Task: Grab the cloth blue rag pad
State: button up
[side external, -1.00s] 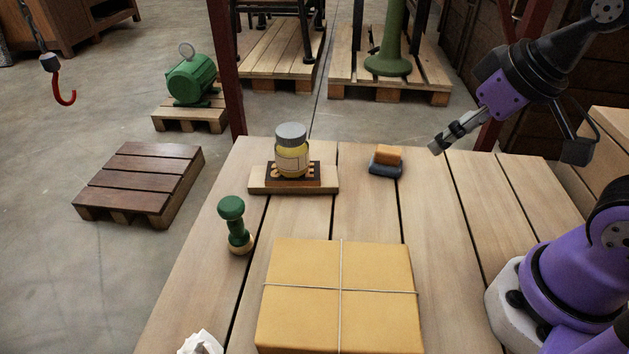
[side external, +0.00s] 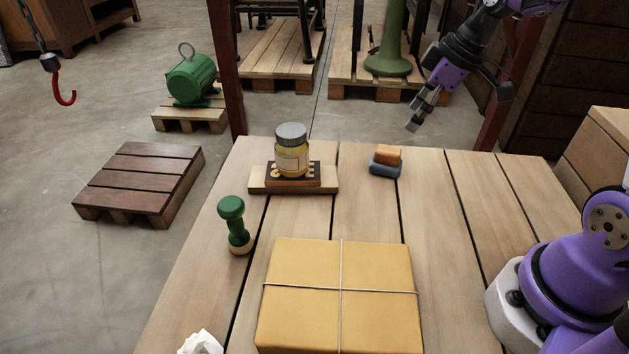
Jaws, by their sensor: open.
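The blue rag pad (side external: 384,169) lies on the wooden table toward its far edge, right of the jar. An orange-brown block (side external: 388,154) sits on top of the pad and covers most of its upper face. My gripper (side external: 413,127) is open and empty, up in the air to the right of the pad and apart from it. Its fingers point down and to the left.
A jar (side external: 291,155) stands on a wooden stand (side external: 263,181) left of the pad. A green-handled stamp (side external: 234,223), a tied parcel (side external: 380,268) and crumpled white paper (side external: 201,342) are nearer. The table right of the pad is clear.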

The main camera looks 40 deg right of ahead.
send_over(389, 149)
jog(key=s, duration=0.2)
jog(key=shift+n, duration=0.3)
jog(key=f, duration=0.5)
jog(key=shift+w+d+f, duration=0.1)
jog(key=shift+d+f, duration=0.05)
jog(key=shift+d, duration=0.25)
jog(key=x, duration=0.5)
jog(key=shift+w+f, duration=0.15)
jog(key=shift+f, duration=0.2)
grip_shut()
